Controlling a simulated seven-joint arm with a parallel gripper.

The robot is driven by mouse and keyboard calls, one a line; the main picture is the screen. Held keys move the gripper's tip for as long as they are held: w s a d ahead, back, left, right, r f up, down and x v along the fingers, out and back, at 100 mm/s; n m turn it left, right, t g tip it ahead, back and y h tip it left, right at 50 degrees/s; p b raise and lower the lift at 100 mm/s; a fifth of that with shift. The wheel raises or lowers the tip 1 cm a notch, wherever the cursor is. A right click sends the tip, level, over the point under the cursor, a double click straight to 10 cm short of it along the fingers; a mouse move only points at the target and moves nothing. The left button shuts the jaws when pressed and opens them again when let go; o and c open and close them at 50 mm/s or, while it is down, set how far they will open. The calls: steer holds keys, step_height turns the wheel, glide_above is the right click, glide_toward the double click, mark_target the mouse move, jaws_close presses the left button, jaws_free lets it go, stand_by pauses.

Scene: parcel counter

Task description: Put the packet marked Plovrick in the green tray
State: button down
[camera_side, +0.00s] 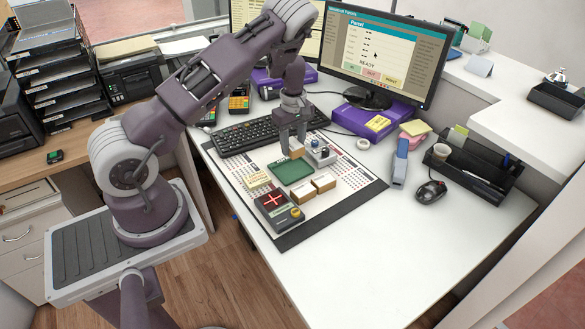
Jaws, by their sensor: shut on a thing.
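My gripper (291,133) points down and is shut on a small tan packet (296,151) with a pale top. The packet is at the back edge of the green tray (290,169); I cannot tell how high it is held. The tray is shallow and looks empty. Two brown packets with white tops stand in front of the tray, one at its front (302,193) and one to the right (325,182). A flat cream block (257,180) lies to the tray's left. The packet markings are too small to read, so I cannot tell which is Plovrick.
A dark device with a red cross and yellow button (278,208) is at the mat's front left. A keyboard (258,133) lies behind.

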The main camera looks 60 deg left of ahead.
mark_target(293, 171)
step_height(293, 171, down, 8)
steer(key=shift+r, duration=0.2)
steer(key=shift+f, duration=0.15)
steer(key=c, duration=0.8)
jaws_free()
steer(key=shift+c, duration=0.2)
